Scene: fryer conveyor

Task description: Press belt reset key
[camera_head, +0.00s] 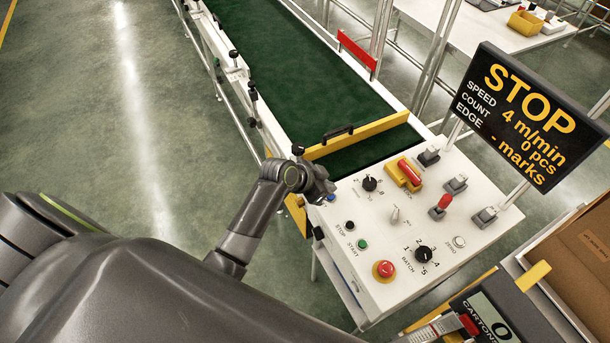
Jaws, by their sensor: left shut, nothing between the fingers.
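The white control panel (340,275) stands at the end of a green belt. My left gripper (330,192) is shut and empty at the panel's left edge, beside a small blue button (332,198) that it partly hides. I cannot tell whether the gripper touches the button, and its label is not readable. Nearer to me are a black STOP button (349,225) and a green START button (362,244). A white ZERO button (459,241) is at the panel's right. The display (530,115) reads STOP, 4 m/min, 0 pcs. My right gripper is not in view.
A red emergency button (384,269) and batch knob (424,253) are at the panel's near side. A speed knob (370,183), red-yellow switch (405,174) and several toggles stand up farther back. A yellow bar (375,129) crosses the green belt (300,70).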

